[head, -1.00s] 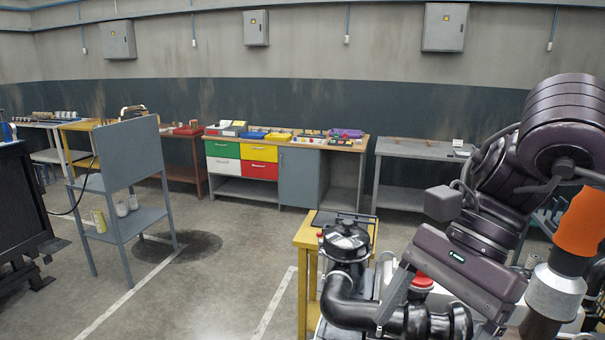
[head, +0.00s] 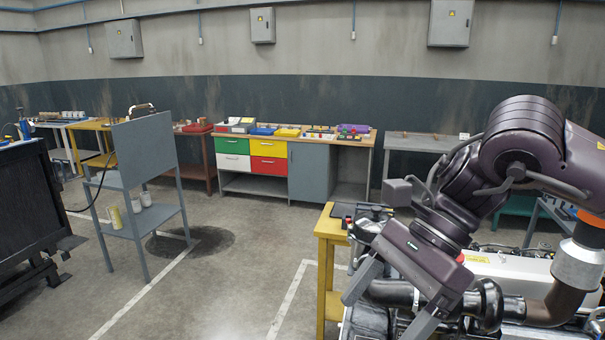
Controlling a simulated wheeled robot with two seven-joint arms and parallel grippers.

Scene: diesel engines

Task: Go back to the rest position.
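My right arm comes in from the right and reaches over the engine. Its gripper (head: 391,304) points down and to the left, with its two grey fingers spread apart. Nothing is visibly held between them. A dark pipe of the engine (head: 503,309) runs behind the fingers; I cannot tell how close they are to it. The gripper body and arm hide part of the engine. My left arm and gripper are not in view.
A yellow stand (head: 328,252) is just left of the engine. A grey shelf stand (head: 146,152) and a black machine (head: 25,205) are at the left. A workbench with coloured drawers (head: 268,168) stands by the back wall. The floor between is clear.

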